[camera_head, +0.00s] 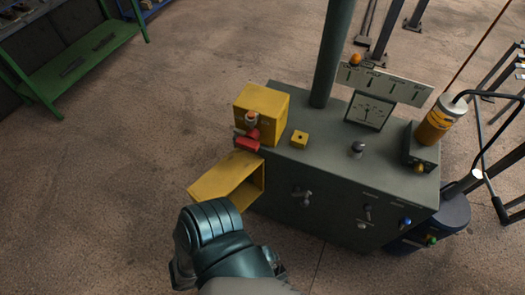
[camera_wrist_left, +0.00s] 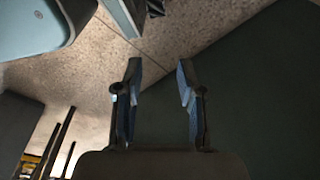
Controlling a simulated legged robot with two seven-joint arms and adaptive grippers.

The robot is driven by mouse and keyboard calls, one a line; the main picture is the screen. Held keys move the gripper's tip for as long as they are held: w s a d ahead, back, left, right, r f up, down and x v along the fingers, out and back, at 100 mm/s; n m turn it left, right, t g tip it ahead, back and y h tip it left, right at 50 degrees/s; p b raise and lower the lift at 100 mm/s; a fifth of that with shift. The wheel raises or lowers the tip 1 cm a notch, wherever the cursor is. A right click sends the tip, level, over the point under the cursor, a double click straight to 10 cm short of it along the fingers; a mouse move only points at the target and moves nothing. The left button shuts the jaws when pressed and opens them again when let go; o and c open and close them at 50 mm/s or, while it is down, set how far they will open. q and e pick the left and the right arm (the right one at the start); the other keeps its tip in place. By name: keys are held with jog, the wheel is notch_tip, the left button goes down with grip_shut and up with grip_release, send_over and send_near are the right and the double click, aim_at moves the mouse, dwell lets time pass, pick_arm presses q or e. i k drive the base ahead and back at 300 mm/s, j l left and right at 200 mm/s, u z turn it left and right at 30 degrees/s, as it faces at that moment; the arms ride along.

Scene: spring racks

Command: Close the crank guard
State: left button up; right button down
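The crank guard appears to be the yellow open-sided cover (camera_head: 225,181) at the left front corner of the grey-green machine cabinet (camera_head: 330,205). It sticks out to the left, away from the cabinet, so it stands open. In the head view my arm comes up from the bottom, just below the guard, and mostly hides its gripper. In the left wrist view my left gripper (camera_wrist_left: 158,82) is open, with two bluish fingers apart and nothing between them. A dark flat surface lies beyond the fingers. The guard is not recognizable in that view. My right gripper is not in view.
On the cabinet stand a yellow box (camera_head: 263,108) with a red handle (camera_head: 247,143), a post (camera_head: 334,50), a gauge (camera_head: 369,110) and a yellow bottle (camera_head: 439,120). Knobs stick out of its front. A green rack (camera_head: 75,60) stands far left. Floor left of the guard is clear.

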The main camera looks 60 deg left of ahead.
aim_at(225, 179)
jog(key=k+j, duration=0.2)
jog(key=j, duration=0.2)
jog(key=k+j, duration=0.25)
jog(key=j, duration=0.15)
jog(key=k+j+z, duration=0.1)
jog(key=j, duration=0.3)
jog(key=k+j, duration=0.35)
